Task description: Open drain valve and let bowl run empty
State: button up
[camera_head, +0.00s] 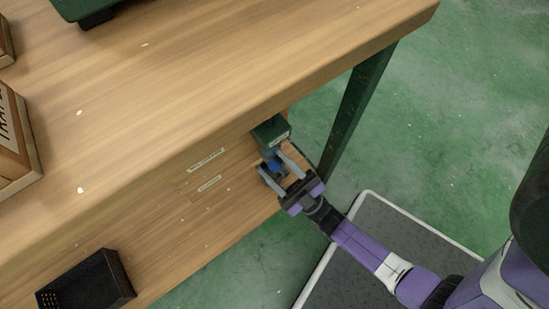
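A dark green box with a pale label (272,131) is fixed to the front of the wooden bench, near its right end. A small blue part (274,167) shows just below it; it may be the drain valve's handle, but it is too small to be sure. My gripper (272,163) is at the bench front with its two grey fingers spread apart, one on each side of the blue part. Wood shows between the fingers. I cannot tell whether a finger touches the blue part. No bowl can be made out in this view.
The wooden bench (190,75) fills the left, with two labels (206,160) on its front. A black box (87,284) sits at lower left, wooden crates (30,150) at the left edge. A dark green leg (353,105) stands right of my gripper. A grey mat (375,235) lies on the floor.

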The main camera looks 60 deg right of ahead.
jog(key=v, duration=0.7)
jog(key=shift+s+f, duration=0.25)
jog(key=shift+s, duration=0.05)
